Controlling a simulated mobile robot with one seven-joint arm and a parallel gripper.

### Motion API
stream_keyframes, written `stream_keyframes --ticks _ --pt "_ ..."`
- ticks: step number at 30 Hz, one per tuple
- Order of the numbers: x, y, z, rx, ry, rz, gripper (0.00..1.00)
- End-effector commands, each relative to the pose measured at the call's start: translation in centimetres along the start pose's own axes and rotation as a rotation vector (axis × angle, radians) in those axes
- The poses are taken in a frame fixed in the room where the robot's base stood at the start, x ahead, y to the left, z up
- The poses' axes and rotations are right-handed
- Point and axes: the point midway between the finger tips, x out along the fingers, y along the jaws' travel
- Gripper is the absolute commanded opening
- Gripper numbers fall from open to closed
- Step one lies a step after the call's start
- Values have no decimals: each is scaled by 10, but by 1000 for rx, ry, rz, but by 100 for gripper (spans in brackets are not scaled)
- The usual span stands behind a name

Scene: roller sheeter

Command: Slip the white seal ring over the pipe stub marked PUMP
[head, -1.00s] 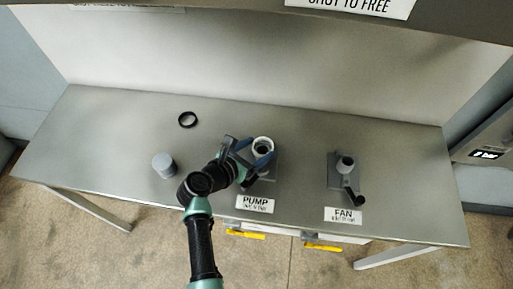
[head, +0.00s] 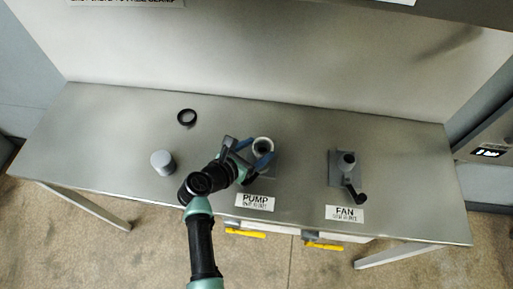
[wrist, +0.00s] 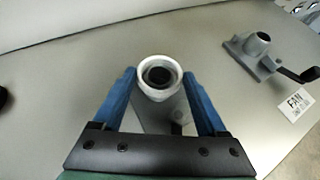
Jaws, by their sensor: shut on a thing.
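The white seal ring (wrist: 142,89) is between the blue fingertips of my gripper (wrist: 160,86) in the wrist view. In the head view the ring (head: 263,139) also shows at the fingertips of my gripper (head: 257,153). The dark bore of the PUMP pipe stub (wrist: 160,75) shows through the ring's opening. The ring looks lined up with the stub; I cannot tell whether it is around it or just above it. The PUMP label (head: 255,202) lies in front. My arm and gripper hide much of the PUMP mount.
The FAN stub (head: 347,160) with its black handle and label stands to the right. A black ring (head: 187,117) and a grey cylinder (head: 162,162) are on the left of the steel table. Yellow handles (head: 245,234) show below the front edge. The table's back is clear.

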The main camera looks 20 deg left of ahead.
Motion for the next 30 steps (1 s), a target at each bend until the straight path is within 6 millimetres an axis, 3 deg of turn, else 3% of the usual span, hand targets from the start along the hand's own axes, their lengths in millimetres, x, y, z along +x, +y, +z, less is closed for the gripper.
stream_keyframes --ticks 8,9,13,23,30 --pt "1 0 -2 0 -1 0 22" --pt "1 0 -2 0 -1 0 77" --pt "1 0 -2 0 -1 0 100" --pt "-3 0 -2 0 -1 0 100" --pt "-36 0 -2 -1 -2 3 100"
